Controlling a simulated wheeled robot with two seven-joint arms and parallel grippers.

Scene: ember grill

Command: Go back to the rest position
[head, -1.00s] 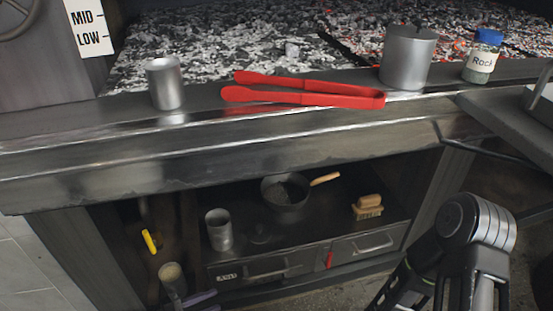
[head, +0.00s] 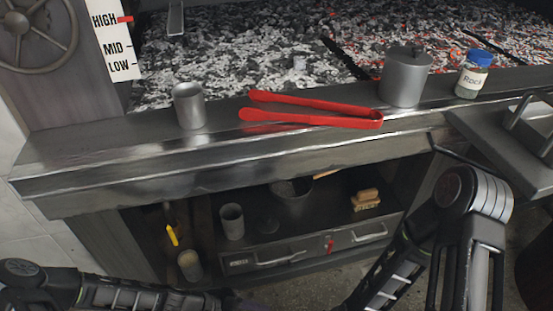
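My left arm comes in along the bottom left of the head view and my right arm at the lower right. Both stay low in front of the grill. Neither gripper's fingertips can be seen. On the grill's front ledge (head: 100,165) lie red tongs (head: 310,115), with a metal cup (head: 189,106) to their left. A lidded metal pot (head: 405,78) and a salt jar with a blue lid (head: 473,75) stand to their right. Both arms are apart from these things.
Glowing coals (head: 240,60) lie behind the ledge. The lower shelf holds a cup (head: 232,221), a pan (head: 291,190) and a brush (head: 366,199), above drawers (head: 285,256). A grey side shelf (head: 500,140) juts out at right. A handwheel (head: 35,30) is at upper left.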

